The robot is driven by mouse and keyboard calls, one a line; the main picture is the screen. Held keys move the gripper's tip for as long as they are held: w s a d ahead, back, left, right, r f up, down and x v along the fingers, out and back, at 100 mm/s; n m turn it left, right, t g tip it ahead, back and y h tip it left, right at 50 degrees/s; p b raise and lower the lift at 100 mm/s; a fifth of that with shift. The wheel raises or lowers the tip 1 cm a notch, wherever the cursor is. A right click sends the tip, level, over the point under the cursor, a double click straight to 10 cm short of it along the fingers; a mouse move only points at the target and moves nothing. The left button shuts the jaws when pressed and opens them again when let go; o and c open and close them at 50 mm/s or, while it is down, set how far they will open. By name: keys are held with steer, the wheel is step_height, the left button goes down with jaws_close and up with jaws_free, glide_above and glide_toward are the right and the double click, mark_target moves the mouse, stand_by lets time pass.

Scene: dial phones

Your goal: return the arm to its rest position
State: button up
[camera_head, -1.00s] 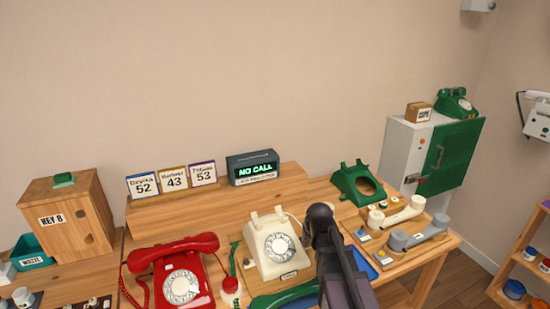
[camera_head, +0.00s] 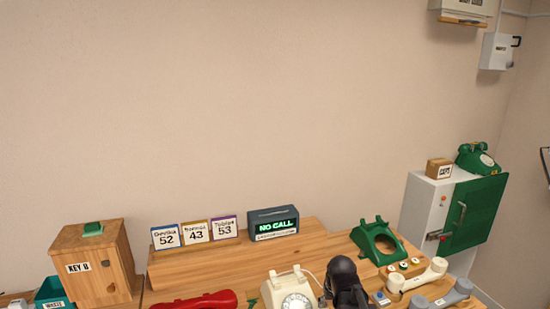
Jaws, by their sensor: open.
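Part of my arm, a dark rounded joint, shows at the bottom of the head view, in front of the table between the cream phone (camera_head: 292,287) and the loose handsets. My gripper itself is not visible in this frame, so its jaws and anything near them are hidden. The cream dial phone has no handset on its cradle. The red phone (camera_head: 196,301) shows only its handset top at the lower edge.
A green phone body (camera_head: 377,243) without a handset stands right of my arm, near cream (camera_head: 416,276) and grey (camera_head: 443,296) handsets. A NO CALL display (camera_head: 275,224) and number cards (camera_head: 195,232) stand on the shelf. KEY B box (camera_head: 95,264) is left, green-doored cabinet (camera_head: 470,215) right.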

steer(key=s+r+g+p, duration=0.1)
steer(key=s, duration=0.2)
steer(key=s+r+g+p, duration=0.1)
steer(key=s, duration=0.3)
steer(key=s+r+m+g+p, duration=0.1)
steer(key=s, duration=0.2)
steer(key=shift+s+d, duration=0.1)
steer(key=shift+s, duration=0.1)
